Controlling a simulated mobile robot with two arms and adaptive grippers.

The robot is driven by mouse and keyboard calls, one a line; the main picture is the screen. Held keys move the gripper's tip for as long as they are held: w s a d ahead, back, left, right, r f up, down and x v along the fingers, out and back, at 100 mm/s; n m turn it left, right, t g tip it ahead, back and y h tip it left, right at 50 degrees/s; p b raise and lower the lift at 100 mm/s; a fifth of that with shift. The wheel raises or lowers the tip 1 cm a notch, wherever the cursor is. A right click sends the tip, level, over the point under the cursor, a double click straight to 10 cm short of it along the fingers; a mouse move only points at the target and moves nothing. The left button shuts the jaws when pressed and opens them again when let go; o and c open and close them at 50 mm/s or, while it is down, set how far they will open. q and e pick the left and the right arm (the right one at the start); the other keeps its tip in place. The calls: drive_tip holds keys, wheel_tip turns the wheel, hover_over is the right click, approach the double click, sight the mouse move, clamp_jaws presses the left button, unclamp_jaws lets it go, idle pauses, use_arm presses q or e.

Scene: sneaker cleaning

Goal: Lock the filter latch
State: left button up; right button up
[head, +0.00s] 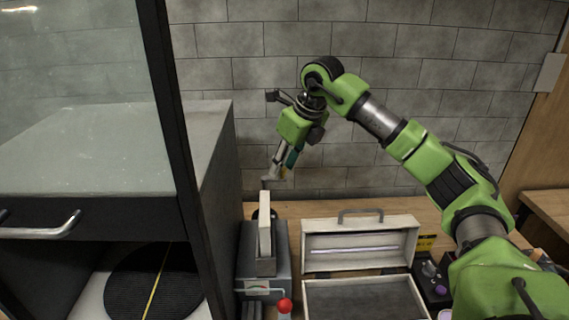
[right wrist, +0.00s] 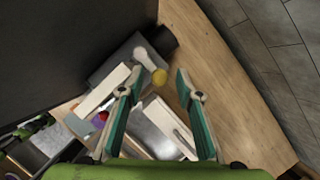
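A grey filter machine (head: 250,250) stands on the wooden bench beside the dark cabinet. It has an upright cream plate (head: 265,225), a small gauge and a red ball knob (head: 284,306) at the front. My right gripper (head: 277,178) hangs above and behind the cream plate, pointing down. Contact is not visible.
An open cream metal case (head: 360,243) lies right of the machine. A dark box with a purple knob (head: 439,290) stands beyond it. The glass-fronted cabinet (head: 216,200) closes off the left side. A brick wall (head: 230,75) is behind. Bare bench lies behind the case.

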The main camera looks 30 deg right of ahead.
clamp_jaws()
drive_tip(key=shift+s, duration=0.1)
drive_tip(key=m, duration=0.1)
drive_tip(key=s+a+m+h+b, duration=0.1)
drive_tip(key=m, duration=0.1)
drive_tip(key=shift+a, duration=0.1)
drive_tip(key=shift+s+a+r+m+g+h+p, duration=0.1)
drive_tip(key=shift+a+m+g+h+p, duration=0.4)
drive_tip(key=shift+m, duration=1.25)
drive_tip(key=shift+s+a+f+m+t+h+p, duration=0.15)
drive_tip(key=shift+a+m+h, duration=0.65)
drive_tip(key=shift+m, duration=0.9)
drive_tip(key=shift+s+a+r+m+g+h+p, duration=0.15)
drive_tip(key=shift+a+m+g+h+p, duration=0.4)
drive_tip(key=shift+m, duration=1.2)
drive_tip(key=shift+w+a, duration=0.1)
drive_tip(key=shift+a, duration=0.1)
